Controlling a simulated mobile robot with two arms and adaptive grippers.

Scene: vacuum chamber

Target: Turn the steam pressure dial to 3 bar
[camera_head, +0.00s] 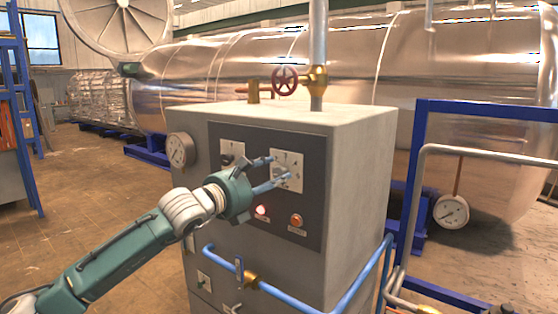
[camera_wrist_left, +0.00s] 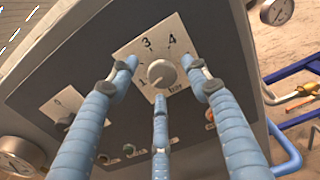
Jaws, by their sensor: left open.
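The steam pressure dial is a round grey knob (camera_wrist_left: 161,74) on a white plate marked 1, 3, 4 and bar. Its plate (camera_head: 289,160) also shows on the dark front panel in the head view. I cannot tell for certain which mark the knob points to. My left gripper (camera_head: 280,169) is open in front of the dial. In the wrist view its blue fingers (camera_wrist_left: 160,85) are spread around the knob, two above on either side and one below. I see no clear grip on the knob, and contact cannot be told. My right gripper is not in view.
A second knob plate (camera_wrist_left: 62,107) sits left of the dial. A gauge (camera_head: 181,150) is on the cabinet's left. Blue pipes (camera_head: 300,296) run along its lower front.

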